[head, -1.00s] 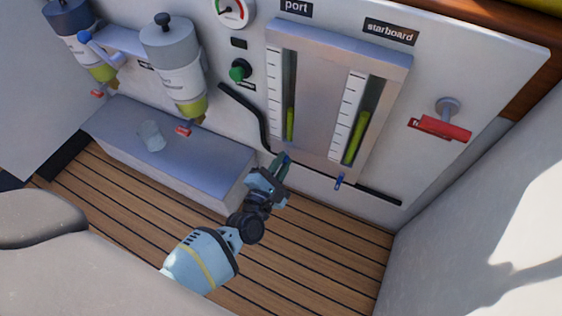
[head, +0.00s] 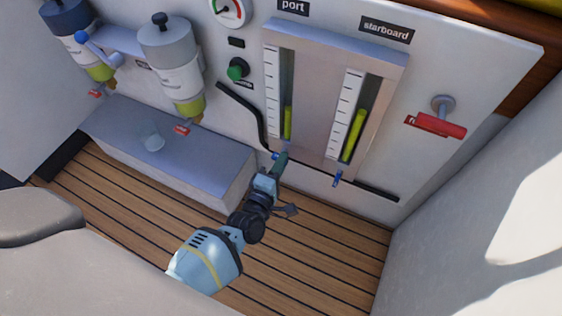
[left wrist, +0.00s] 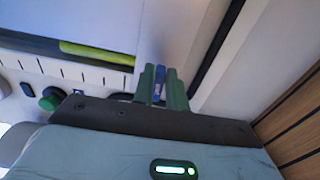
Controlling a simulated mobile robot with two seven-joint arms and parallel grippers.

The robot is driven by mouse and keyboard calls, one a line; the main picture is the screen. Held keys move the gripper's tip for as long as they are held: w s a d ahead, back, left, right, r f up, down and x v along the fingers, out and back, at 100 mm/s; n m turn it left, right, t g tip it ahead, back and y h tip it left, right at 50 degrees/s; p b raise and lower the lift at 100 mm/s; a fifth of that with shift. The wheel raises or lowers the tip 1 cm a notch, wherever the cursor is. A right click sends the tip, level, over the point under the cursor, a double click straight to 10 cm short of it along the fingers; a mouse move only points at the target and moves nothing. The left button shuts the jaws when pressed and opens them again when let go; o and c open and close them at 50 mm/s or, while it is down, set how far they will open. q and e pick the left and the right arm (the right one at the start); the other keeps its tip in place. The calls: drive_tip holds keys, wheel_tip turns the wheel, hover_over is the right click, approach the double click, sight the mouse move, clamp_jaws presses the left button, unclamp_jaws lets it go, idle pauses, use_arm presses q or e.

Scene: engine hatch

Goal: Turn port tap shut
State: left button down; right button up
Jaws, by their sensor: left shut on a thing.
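The port tap is a small blue handle (head: 275,155) below the port sight glass (head: 286,95), mostly hidden by my fingers in the head view. My left gripper (head: 281,161) is shut on it. In the left wrist view the blue tap handle (left wrist: 160,82) shows between the two green fingers of my left gripper (left wrist: 161,84). The starboard tap (head: 337,179) is a similar blue handle, hanging down below the starboard sight glass (head: 357,120), apart from my gripper. My right gripper is not in view.
A black pipe (head: 370,190) runs along the wall under the gauge panel. A grey ledge (head: 200,165) with a clear cup (head: 152,139) stands left of my gripper. A red-handled lever (head: 440,125) is on the wall to the right. The wooden floor (head: 330,245) is clear.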

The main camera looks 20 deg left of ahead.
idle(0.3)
use_arm(q)
drive_tip(key=c, duration=1.4)
unclamp_jaws()
drive_tip(key=shift+c, duration=0.2)
drive_tip(key=s+p, duration=0.2)
drive_tip(key=s, duration=0.6)
drive_tip(key=shift+a, duration=0.15)
